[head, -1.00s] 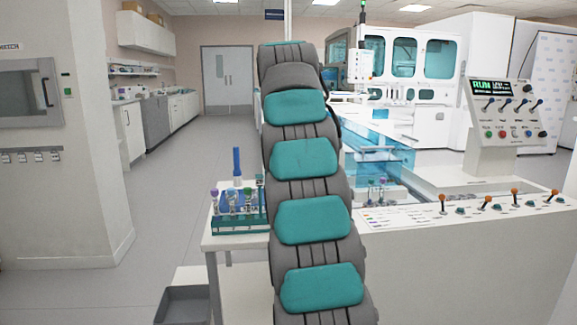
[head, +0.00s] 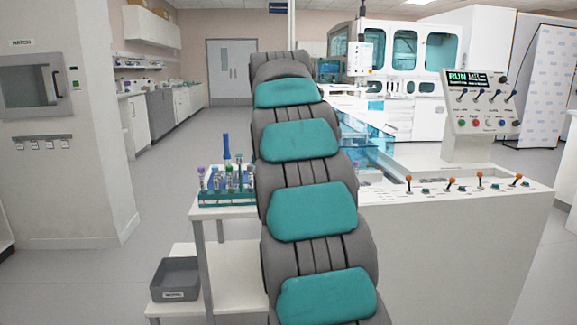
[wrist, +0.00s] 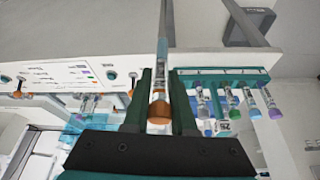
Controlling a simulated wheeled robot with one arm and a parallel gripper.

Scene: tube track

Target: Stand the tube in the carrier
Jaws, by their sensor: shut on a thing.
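My gripper (wrist: 158,108) shows in the wrist view, shut on a tube with an orange-brown cap (wrist: 158,112). The tube's body seems to run up in the picture between the dark green fingers. In the head view my arm hides the gripper and the held tube. The blue see-through track (head: 368,145) lies right of my arm; its near part is partly hidden. I cannot make out an empty carrier.
A teal rack (head: 228,200) with several tubes stands on a white table left of my arm, and shows right of my gripper in the wrist view (wrist: 220,78). A grey bin (head: 175,278) sits on the lower shelf. A control console (head: 478,120) and levers stand right. Floor at left is clear.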

